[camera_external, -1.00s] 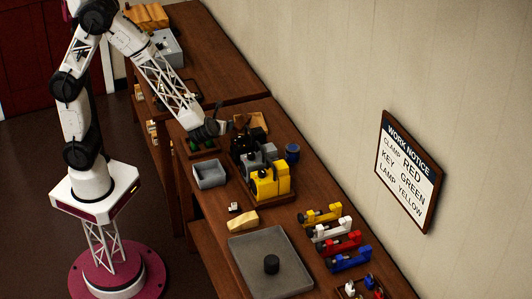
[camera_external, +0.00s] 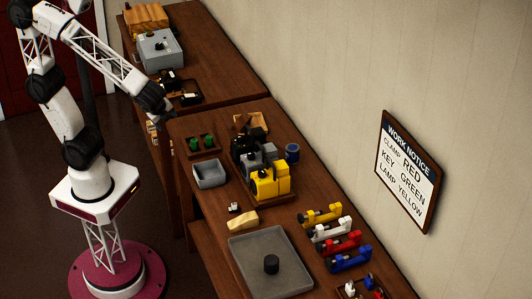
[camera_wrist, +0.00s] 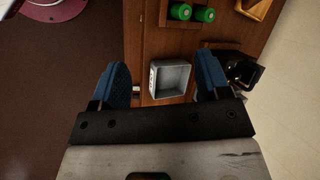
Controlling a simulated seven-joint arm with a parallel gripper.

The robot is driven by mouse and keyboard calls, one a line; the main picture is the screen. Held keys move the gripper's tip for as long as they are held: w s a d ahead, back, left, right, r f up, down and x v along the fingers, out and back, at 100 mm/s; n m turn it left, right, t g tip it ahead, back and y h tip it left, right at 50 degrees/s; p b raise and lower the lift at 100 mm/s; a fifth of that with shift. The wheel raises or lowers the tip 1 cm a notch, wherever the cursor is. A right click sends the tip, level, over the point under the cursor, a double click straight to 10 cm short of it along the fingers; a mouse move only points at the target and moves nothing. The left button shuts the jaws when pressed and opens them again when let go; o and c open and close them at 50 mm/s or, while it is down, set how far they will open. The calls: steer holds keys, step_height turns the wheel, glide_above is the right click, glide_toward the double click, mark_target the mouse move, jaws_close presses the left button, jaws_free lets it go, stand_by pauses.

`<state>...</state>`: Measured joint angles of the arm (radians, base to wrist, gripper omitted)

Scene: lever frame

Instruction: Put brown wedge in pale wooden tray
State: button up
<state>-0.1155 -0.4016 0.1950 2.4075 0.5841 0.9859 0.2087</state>
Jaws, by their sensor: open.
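A tan wedge-shaped block (camera_external: 242,221) lies on the near table, just behind the large grey tray; it is the only clear wedge shape I make out, paler than brown. A small pale wooden tray (camera_external: 263,119) stands at the far end of this table by the wall, partly hidden behind dark parts. The wooden tray also shows at the top right of the wrist view (camera_wrist: 254,9). My gripper (camera_external: 168,114) is up at the left, off the table's far left corner, away from the block. In the wrist view its blue fingers (camera_wrist: 162,66) are apart with nothing held.
An open grey box (camera_external: 209,174) and green cylinders (camera_external: 202,142) stand on the table's left side. A yellow, grey and black fixture (camera_external: 265,175) stands between box and wall. The large grey tray (camera_external: 283,243) holds a black cylinder. Several coloured clamps (camera_external: 340,243) line the wall side.

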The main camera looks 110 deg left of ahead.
steer(key=s+d+r+n+t+h, duration=0.1)
steer(key=s+d+r+n+h, duration=0.1)
steer(key=s+d, duration=0.2)
steer(key=s+d+r+n+t+h, duration=0.1)
steer(key=s+d+r+n+h, duration=0.1)
steer(key=d, duration=0.7)
steer(key=shift+s+r+n+t+h, duration=0.45)
steer(key=shift+s+h, duration=0.35)
steer(key=shift+s, duration=0.15)
steer(key=shift+o, duration=0.4)
stand_by(0.7)
steer(key=shift+a, duration=0.1)
steer(key=w+a+f+m+g+y, duration=0.1)
steer(key=w+a+f+m+y, duration=0.4)
steer(key=a, duration=0.5)
steer(key=w+a+f+m+g+y, duration=0.1)
steer(key=w+a+f+m+y, duration=0.3)
steer(key=w+a, duration=0.55)
steer(key=w+a+f+m+g+y, duration=0.2)
steer(key=w+a+f+m+y, duration=0.25)
steer(key=a, duration=0.75)
steer(key=m+t, duration=0.2)
steer(key=m, duration=0.6)
glide_toward(242, 123)
steer(key=shift+x, duration=1.25)
steer(key=shift+s, duration=0.15)
